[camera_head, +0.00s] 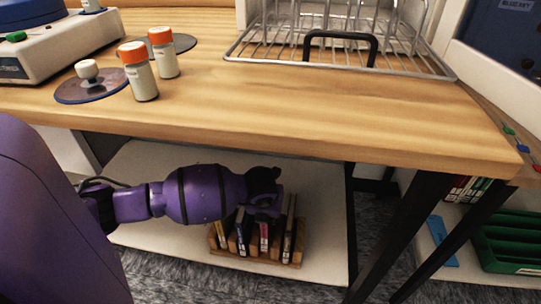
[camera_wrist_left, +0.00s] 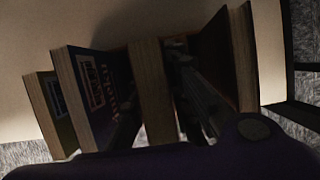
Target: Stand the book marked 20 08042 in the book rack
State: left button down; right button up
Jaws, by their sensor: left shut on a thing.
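The wooden book rack (camera_head: 240,262) stands on the low shelf under the table, with several upright books in it. My left gripper (camera_head: 265,197) reaches down over the rack from the left. In the left wrist view its dark fingers (camera_wrist_left: 155,108) are shut on a book (camera_wrist_left: 150,85), seen by its page edge, between other books. A dark book with a label (camera_wrist_left: 85,85) stands to its left, and a reddish-brown book (camera_wrist_left: 222,60) leans to its right. I cannot read the number 20 08042 on any book. My right gripper is not in view.
The wooden tabletop (camera_head: 290,110) overhangs the rack closely above my left arm. Two orange-capped bottles (camera_head: 140,75) and a wire rack (camera_head: 335,62) stand on it. A dark table leg (camera_head: 400,225) is to the right. The pale shelf (camera_head: 325,235) is bare beside the rack.

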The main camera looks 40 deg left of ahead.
pick_arm(q)
jog(key=f+b, duration=0.1)
jog(key=f, duration=0.1)
jog(key=f+b, duration=0.1)
jog(key=f, duration=0.1)
jog(key=shift+w+a+b, duration=0.15)
jog(key=shift+w+b, duration=0.05)
jog(key=shift+b, duration=0.1)
jog(key=shift+r, duration=0.2)
jog(key=shift+f, duration=0.15)
jog(key=c, duration=1.6)
grip_release()
jog(key=shift+c, duration=0.2)
